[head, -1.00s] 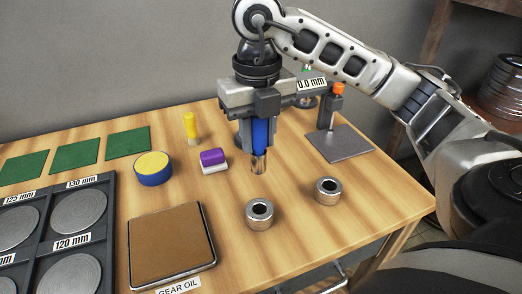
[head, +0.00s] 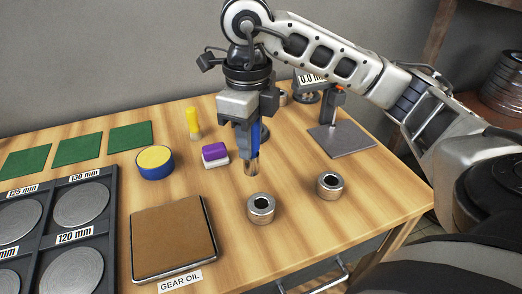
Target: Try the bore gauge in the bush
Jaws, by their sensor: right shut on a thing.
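My right gripper (head: 246,127) is shut on the bore gauge, which has a blue handle (head: 255,136) and a shiny metal end (head: 251,167) pointing down. The gauge hangs above the table, and its tip appears just behind and above a steel bush (head: 261,209), apart from it. A second steel bush (head: 329,186) stands to the right. Both bushes stand upright with dark open bores facing up. I cannot tell which bush the task means. My left gripper is not in view.
A stand with a grey base (head: 342,139) is at the back right. A purple-and-white block (head: 215,154), a yellow-topped blue tin (head: 155,162) and a yellow bottle (head: 193,123) stand behind. A brown pad tray (head: 172,240) and a disc rack (head: 112,217) lie left. The front right table is clear.

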